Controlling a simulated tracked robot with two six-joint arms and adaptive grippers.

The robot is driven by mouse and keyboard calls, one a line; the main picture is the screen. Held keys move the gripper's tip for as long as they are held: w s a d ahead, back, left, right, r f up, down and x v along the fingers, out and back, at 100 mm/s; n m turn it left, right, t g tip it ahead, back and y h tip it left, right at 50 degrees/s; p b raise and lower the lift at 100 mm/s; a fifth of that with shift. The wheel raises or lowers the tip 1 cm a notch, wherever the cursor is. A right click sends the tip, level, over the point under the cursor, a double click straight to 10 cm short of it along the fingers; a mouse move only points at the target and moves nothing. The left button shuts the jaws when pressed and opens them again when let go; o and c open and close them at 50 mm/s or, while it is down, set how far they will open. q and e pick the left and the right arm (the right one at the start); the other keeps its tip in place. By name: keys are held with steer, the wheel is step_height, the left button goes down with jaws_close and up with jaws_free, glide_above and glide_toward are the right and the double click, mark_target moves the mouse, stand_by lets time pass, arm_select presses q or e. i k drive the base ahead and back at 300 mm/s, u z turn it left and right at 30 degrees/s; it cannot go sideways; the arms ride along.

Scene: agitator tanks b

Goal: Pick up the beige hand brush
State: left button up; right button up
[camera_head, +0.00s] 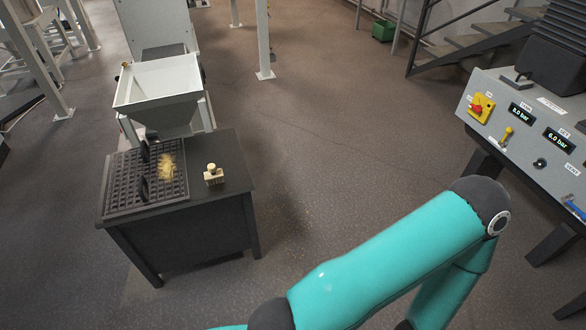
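The beige hand brush (214,176) is small in the head view, left of the middle. It looks like a small beige block with a rounded knob on top. It rests on the right part of a dark table (232,163), beside a black grid tray (122,185), apart from it. Neither gripper is in view. A teal arm of mine crosses the lower right, well away from the brush, and its gripper end does not show.
A yellowish heap (166,166) lies on the grid, below a pale hopper (160,85). A control panel (530,125) with gauges stands at the right. A metal staircase (480,40) and a green box (383,31) are at the back. The floor between table and panel is clear.

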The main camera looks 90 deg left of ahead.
mark_target(214, 175)
steer(key=z, duration=1.3)
steer(key=i, duration=0.15)
steer(key=u, duration=2.7)
steer(key=i, duration=0.2)
steer(key=u, duration=1.2)
steer(key=i, duration=0.25)
steer(key=u, duration=1.3)
steer(key=k, duration=0.35)
steer(key=u, duration=0.75)
steer(key=i, duration=1.4)
steer(key=z, duration=0.6)
